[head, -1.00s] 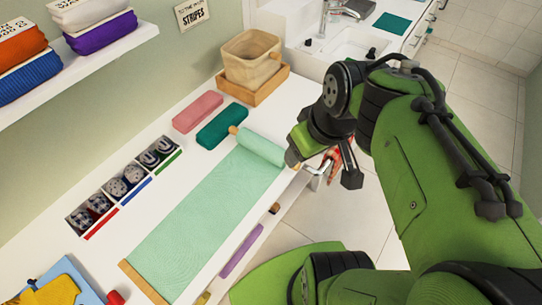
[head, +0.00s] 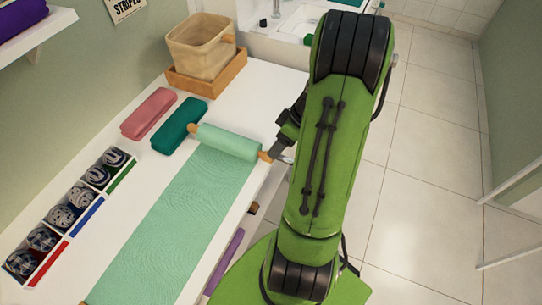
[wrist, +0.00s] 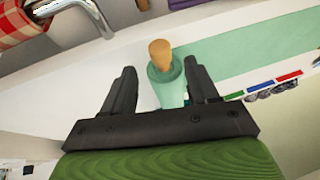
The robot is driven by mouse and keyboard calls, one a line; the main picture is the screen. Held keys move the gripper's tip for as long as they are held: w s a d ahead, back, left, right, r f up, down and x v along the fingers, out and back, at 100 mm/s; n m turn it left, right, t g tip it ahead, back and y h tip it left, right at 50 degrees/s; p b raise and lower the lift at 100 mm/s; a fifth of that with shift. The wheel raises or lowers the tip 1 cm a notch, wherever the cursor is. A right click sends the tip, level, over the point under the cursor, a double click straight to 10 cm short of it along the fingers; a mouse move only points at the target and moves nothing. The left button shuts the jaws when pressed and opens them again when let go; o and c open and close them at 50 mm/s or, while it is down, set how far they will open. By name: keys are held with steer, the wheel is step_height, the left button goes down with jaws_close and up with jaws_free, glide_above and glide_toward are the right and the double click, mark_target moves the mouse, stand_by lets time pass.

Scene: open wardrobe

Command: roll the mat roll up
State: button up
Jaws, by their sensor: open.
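The mint-green mat (head: 165,235) lies mostly flat on the white counter. Its far end is wound into a roll (head: 228,142) with a wooden handle at each end. In the wrist view, the end of the mat roll (wrist: 168,84) and its near wooden handle (wrist: 160,53) show between and beyond the fingers. My gripper (wrist: 160,82) is open, with a dark finger on each side of the roll's end in that picture. I cannot tell whether either finger touches it. In the head view my arm hides most of my gripper, beside the roll's right handle.
A pink roll (head: 149,113) and a teal roll (head: 180,125) lie left of the mat roll. A beige basket (head: 201,47) stands in a wooden tray (head: 206,84) behind. A divided sock box (head: 68,215) lines the left. Tiled floor is clear at right.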

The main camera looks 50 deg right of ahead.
steer(key=b+x, duration=0.1)
steer(key=x, duration=0.4)
steer(key=shift+w+a+f, duration=0.1)
steer(key=shift+f, duration=0.15)
jaws_close()
